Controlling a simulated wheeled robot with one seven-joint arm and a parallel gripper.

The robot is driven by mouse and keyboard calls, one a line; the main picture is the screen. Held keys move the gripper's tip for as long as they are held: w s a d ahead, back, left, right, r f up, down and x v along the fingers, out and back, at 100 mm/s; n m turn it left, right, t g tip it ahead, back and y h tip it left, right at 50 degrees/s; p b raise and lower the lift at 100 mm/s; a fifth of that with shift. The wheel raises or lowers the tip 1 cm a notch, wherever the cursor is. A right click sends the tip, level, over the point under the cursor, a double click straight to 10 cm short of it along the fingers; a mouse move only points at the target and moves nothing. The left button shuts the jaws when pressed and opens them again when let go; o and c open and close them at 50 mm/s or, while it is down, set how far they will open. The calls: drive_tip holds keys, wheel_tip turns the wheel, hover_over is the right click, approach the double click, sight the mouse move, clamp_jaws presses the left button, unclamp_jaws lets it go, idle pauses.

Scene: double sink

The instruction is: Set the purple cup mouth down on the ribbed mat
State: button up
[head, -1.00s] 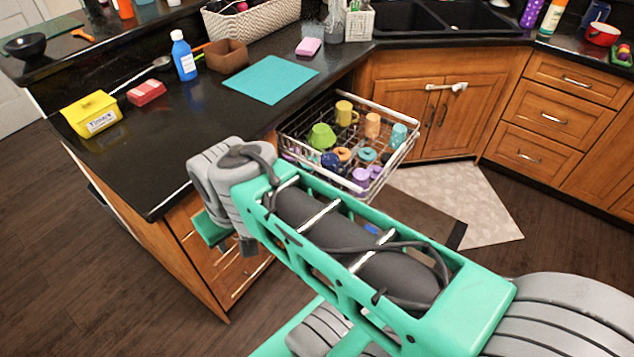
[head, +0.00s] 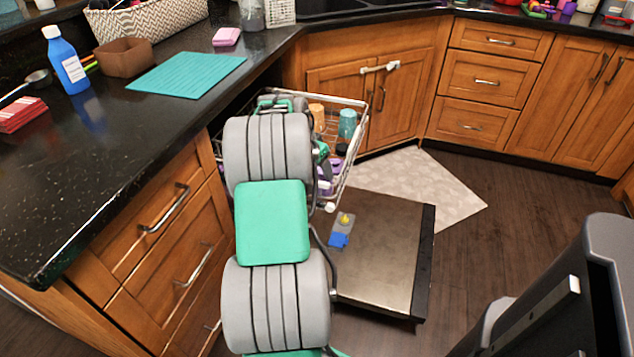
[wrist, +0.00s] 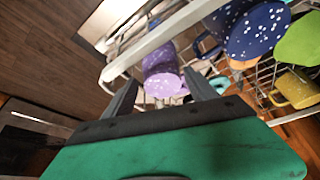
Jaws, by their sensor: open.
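The purple cup (wrist: 161,76) is in the wire dish rack, just ahead of my gripper. Its pale, speckled end faces my wrist camera; I cannot tell for sure whether that is its base. My gripper (wrist: 160,92) is open, with one finger on each side of the cup's near end; no firm contact shows. In the head view my arm hides the gripper and most of the cup; a bit of purple (head: 326,176) shows beside the arm. The teal ribbed mat (head: 188,73) lies flat and bare on the dark counter.
The pulled-out rack (head: 352,148) also holds an orange cup (head: 317,117), a teal cup (head: 347,123), a dark blue speckled cup (wrist: 257,32) and a yellow mug (wrist: 296,89). Its rail (wrist: 165,38) passes close above the purple cup. A brown box (head: 122,57) and pink sponge (head: 227,37) flank the mat.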

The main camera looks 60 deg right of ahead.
drive_tip(key=x, duration=0.2)
drive_tip(key=b+x, duration=0.1)
drive_tip(key=x, duration=0.5)
drive_tip(key=shift+d+r+b, duration=0.15)
drive_tip(key=shift+d+b, duration=0.2)
drive_tip(key=shift+c, duration=0.3)
drive_tip(key=c, duration=1)
drive_tip(key=shift+o, duration=0.2)
drive_tip(key=shift+r, duration=0.1)
